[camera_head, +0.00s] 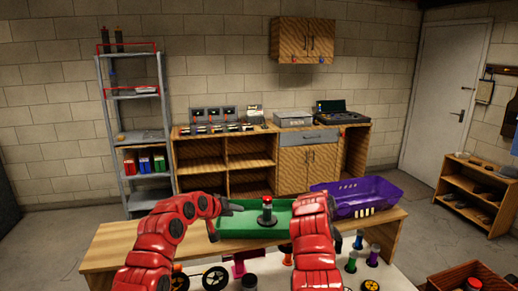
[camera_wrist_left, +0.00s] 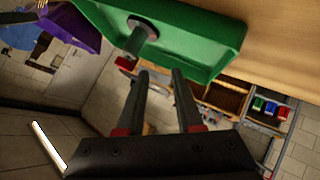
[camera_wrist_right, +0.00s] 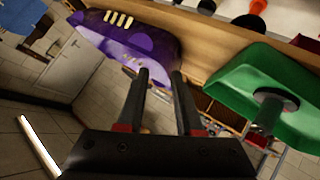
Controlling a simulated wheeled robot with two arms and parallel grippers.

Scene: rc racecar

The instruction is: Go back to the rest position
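My left gripper (camera_head: 228,206) is at the left side of the green tray (camera_head: 240,233) in the head view. In the left wrist view its two fingers (camera_wrist_left: 160,100) are apart with nothing between them. My right arm crosses the right part of the green tray in the head view and hides its own gripper there. In the right wrist view the right fingers (camera_wrist_right: 160,98) are apart and empty, between the purple bin (camera_wrist_right: 135,42) and the green tray (camera_wrist_right: 262,85). A dark upright part with a red top (camera_head: 267,209) stands in the green tray.
The wooden table (camera_head: 105,250) lies in front of me. The purple bin (camera_head: 375,191) is at its right end. Several small coloured parts and wheels (camera_head: 215,277) lie on the white near surface. A shelf and cabinets stand farther back along the wall.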

